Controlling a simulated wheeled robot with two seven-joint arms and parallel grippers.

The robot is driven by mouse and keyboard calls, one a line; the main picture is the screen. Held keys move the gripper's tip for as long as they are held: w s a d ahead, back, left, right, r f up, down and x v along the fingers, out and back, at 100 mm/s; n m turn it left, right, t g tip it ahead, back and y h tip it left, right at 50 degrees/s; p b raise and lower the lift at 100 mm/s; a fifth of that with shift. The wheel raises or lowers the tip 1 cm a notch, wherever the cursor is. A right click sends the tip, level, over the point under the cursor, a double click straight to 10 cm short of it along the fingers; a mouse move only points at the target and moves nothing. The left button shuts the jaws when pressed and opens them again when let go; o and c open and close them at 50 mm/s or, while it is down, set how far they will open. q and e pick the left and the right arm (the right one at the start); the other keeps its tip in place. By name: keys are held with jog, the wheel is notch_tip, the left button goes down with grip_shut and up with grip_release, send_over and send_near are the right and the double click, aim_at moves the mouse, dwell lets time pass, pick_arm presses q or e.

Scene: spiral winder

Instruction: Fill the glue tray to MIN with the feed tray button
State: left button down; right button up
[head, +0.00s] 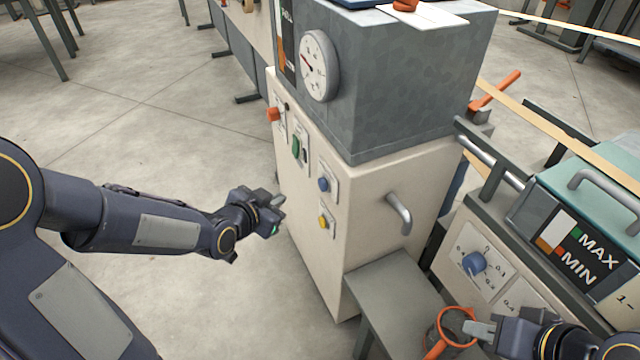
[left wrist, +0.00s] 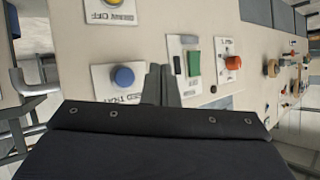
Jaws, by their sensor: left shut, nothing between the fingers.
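The blue feed tray button (head: 324,184) sits on a white plate on the cream cabinet's front. It also shows in the left wrist view (left wrist: 123,77), just left of my fingertips. My left gripper (head: 279,201) is shut and empty, in front of the cabinet and apart from the button. Its closed fingertips (left wrist: 161,84) point at the panel between the blue button and the green switch. The glue tray's gauge (head: 572,246), marked MAX and MIN, is at the right; its level is hard to read. My right gripper (head: 482,331) is by an orange ring; its jaw state is unclear.
A yellow button (head: 323,221) sits below the blue one. A green switch (head: 296,147) and an orange knob (head: 273,114) are on the same panel. A grey handle (head: 399,214) juts from the cabinet side. The orange ring (head: 456,325) is near the right arm. Floor left of the cabinet is clear.

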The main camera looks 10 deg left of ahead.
aim_at(323, 185)
pick_arm(q)
jog(key=w+d+p, duration=0.1)
jog(key=w+d, duration=0.2)
jog(key=d, duration=0.2)
jog(key=shift+w+d, duration=0.35)
jog(key=shift+w, duration=0.05)
dwell(1.8)
jog(key=shift+w+d, duration=0.25)
jog(key=shift+d, duration=0.1)
jog(key=shift+w+d, duration=0.2)
jog(key=shift+d, duration=0.15)
dwell(2.0)
jog(key=shift+a, duration=0.1)
dwell(1.1)
jog(key=shift+s+a+b, duration=0.45)
jog(key=shift+a, duration=0.15)
